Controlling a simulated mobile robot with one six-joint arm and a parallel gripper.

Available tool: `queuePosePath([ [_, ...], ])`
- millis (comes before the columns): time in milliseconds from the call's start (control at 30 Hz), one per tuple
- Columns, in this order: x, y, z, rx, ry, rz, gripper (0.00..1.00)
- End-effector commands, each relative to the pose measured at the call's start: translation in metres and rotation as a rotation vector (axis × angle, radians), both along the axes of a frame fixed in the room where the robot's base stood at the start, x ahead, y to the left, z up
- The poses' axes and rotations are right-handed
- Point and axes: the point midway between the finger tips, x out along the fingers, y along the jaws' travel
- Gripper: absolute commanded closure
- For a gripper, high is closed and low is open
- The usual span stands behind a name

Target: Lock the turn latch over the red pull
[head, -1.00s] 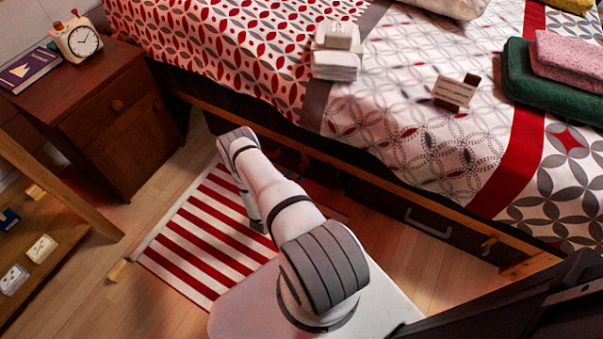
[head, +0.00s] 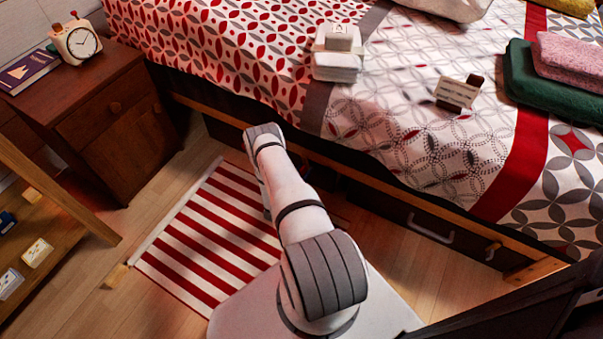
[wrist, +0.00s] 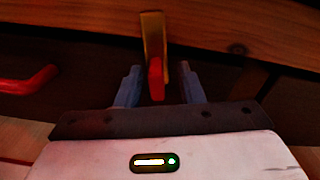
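In the wrist view, a turn latch (wrist: 153,36) with a yellowish upright body sits against the wooden bed rail, and a red part (wrist: 156,78) is at its lower end. The red pull (wrist: 28,80) is on the dark drawer front at the left, apart from the latch. My gripper (wrist: 158,86) is open, with one blue-grey finger on each side of the red part. Gaps show on both sides; contact cannot be made out. In the head view my arm hides the gripper, this latch and the red pull.
The wooden bed rail (wrist: 240,42) runs just above the gripper. A striped rug (head: 205,235) lies under my arm; a nightstand (head: 120,125) stands left.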

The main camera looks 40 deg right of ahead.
Motion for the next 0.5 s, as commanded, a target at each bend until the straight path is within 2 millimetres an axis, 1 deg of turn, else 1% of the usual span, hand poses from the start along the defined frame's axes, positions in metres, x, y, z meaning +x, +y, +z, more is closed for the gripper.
queuePosePath([
  [33, -0.0001, 0.0, 0.0, 0.0, 0.0, 0.0, 0.69],
  [67, -0.0002, -0.0001, 0.0, 0.0, 0.0, 0.0, 0.71],
  [400, -0.0006, -0.0002, 0.0001, 0.0, 0.0, -0.001, 0.99],
  [500, -0.0003, -0.0001, -0.0004, 0.003, -0.008, -0.002, 1.0],
])
